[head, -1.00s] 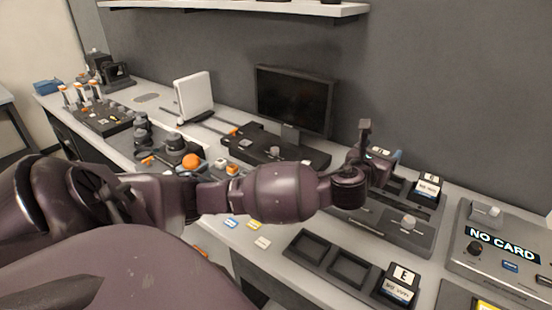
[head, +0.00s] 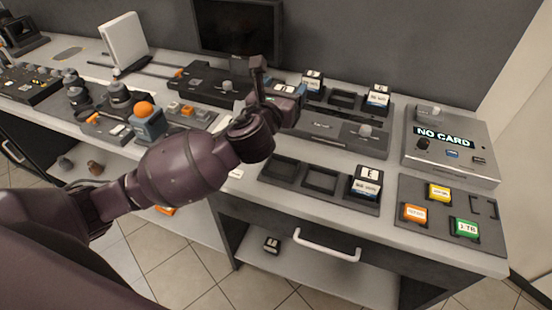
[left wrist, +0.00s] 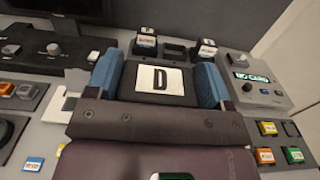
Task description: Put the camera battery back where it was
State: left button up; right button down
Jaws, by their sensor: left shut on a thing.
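My left gripper (head: 284,92) is shut on a dark camera battery with a white label reading D (left wrist: 160,80). In the left wrist view its blue finger pads press the battery from both sides. In the head view the gripper is over the left end of the dark charger (head: 335,128), and mostly hides the battery. The charger holds one battery at the back left (head: 313,80) and one at the right (head: 378,95), with an empty bay between them. The front tray (head: 290,187) has two empty bays and a battery labelled E (head: 367,182) in its right bay. My right gripper is out of view.
A grey card reader reading NO CARD (head: 445,138) and a mat with coloured cards (head: 452,215) are at the right. A monitor (head: 238,28) stands behind. A small dark block (head: 271,245) lies on the lower shelf. The counter edge is in front.

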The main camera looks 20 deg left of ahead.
pick_arm(q)
jog(key=shift+f+b, duration=1.95)
jog(key=shift+f, duration=7.1)
jog(key=shift+r, duration=0.1)
jog(key=o, duration=0.8)
jog(key=shift+f, duration=0.25)
jog(key=o, duration=0.5)
jog(key=shift+r, duration=0.15)
